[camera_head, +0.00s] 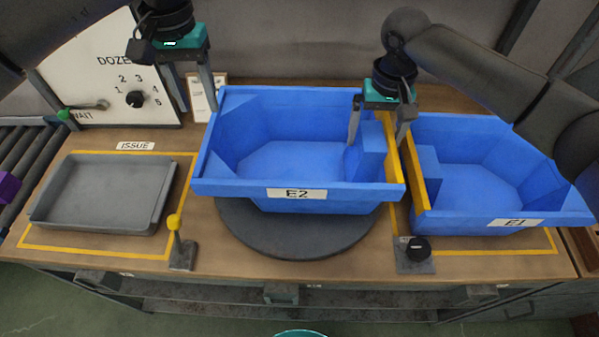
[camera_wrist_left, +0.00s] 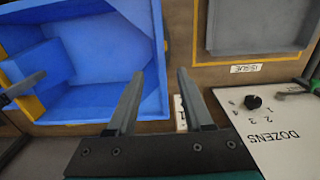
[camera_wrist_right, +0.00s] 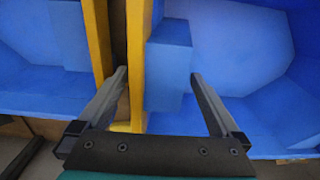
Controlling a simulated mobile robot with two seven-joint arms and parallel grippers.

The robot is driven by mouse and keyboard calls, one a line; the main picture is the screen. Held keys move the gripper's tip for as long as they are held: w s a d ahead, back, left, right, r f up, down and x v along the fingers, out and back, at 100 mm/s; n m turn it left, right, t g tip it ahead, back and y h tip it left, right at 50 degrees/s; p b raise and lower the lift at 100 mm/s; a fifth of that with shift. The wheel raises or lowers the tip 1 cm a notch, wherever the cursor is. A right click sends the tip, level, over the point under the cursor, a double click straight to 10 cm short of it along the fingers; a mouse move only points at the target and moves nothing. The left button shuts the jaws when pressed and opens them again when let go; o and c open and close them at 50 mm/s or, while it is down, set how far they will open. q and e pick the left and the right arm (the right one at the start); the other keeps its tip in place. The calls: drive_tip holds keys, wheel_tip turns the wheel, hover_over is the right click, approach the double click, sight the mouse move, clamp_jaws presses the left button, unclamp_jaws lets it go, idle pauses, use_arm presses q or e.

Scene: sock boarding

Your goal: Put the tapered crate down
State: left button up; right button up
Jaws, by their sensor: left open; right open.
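The blue tapered crate marked E2 (camera_head: 296,194) rests upright on the dark round turntable (camera_head: 290,238) in the head view, and it looks empty. A second blue crate marked E1 (camera_head: 505,222) stands to its right on the bench. My left gripper (camera_head: 196,105) is open at the E2 crate's left end, its fingers beside the wall and apart from it as far as I can see. My right gripper (camera_head: 380,135) is open over the E2 crate's right end, with the yellow-edged wall between its fingers. The right wrist view also shows this yellow-edged wall (camera_wrist_right: 137,60).
A grey tray (camera_head: 100,195) lies in the yellow-outlined ISSUE area at left. A dozens dial board (camera_head: 120,75) stands behind it. A yellow-knobbed lever (camera_head: 176,225) and a black knob (camera_head: 418,249) sit along the front edge. The two crates stand close together.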

drive_tip(key=shift+r, duration=0.35)
use_arm(q)
wheel_tip(320, 180, up, 3)
drive_tip(key=shift+f, duration=0.1)
use_arm(e)
wheel_tip(320, 180, up, 11)
drive_tip(key=shift+r, duration=0.2)
